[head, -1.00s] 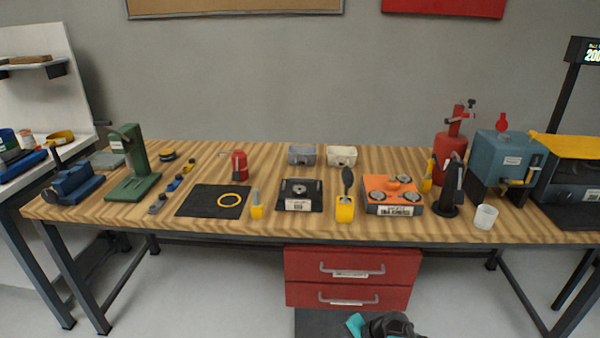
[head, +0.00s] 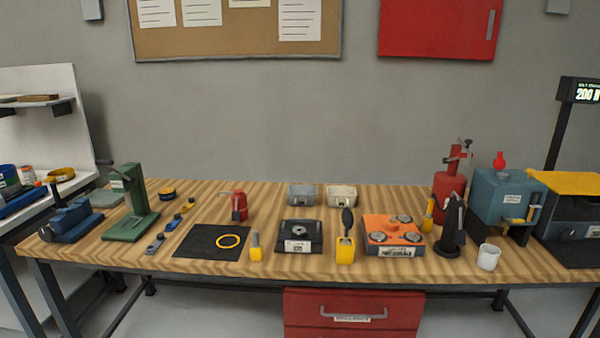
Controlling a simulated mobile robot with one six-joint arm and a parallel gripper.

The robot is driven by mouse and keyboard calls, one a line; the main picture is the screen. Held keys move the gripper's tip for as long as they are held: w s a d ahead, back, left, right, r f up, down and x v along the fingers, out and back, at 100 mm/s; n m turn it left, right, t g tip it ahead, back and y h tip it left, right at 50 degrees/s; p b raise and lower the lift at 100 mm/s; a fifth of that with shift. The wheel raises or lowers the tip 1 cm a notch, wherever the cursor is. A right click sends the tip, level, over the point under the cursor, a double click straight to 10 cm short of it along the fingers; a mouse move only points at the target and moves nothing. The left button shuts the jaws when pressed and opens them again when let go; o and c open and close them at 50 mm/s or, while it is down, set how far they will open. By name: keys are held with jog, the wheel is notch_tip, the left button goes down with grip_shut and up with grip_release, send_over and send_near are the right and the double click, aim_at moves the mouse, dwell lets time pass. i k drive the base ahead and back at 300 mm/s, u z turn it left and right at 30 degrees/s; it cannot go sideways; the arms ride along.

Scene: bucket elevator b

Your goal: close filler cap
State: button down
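A blue-grey tank (head: 494,204) stands at the right end of the wooden workbench, on a dark stand. A small red part (head: 500,161), which looks like the filler cap, stands up on top of the tank near its middle. It is too small to tell whether it is open or shut. A yellow-handled tap (head: 520,219) is on the tank's front right. A white cup (head: 488,257) stands on the bench in front of the tank. My gripper is not in view.
A red extinguisher-like bottle (head: 449,190) and a black upright tool (head: 453,225) stand left of the tank. A yellow-topped machine (head: 575,205) stands close on its right. An orange fixture (head: 393,235) is further left. The red drawers (head: 352,309) are below the bench.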

aim_at(500, 163)
jog(key=u, duration=0.05)
jog(key=i, duration=0.55)
jog(key=z, duration=0.25)
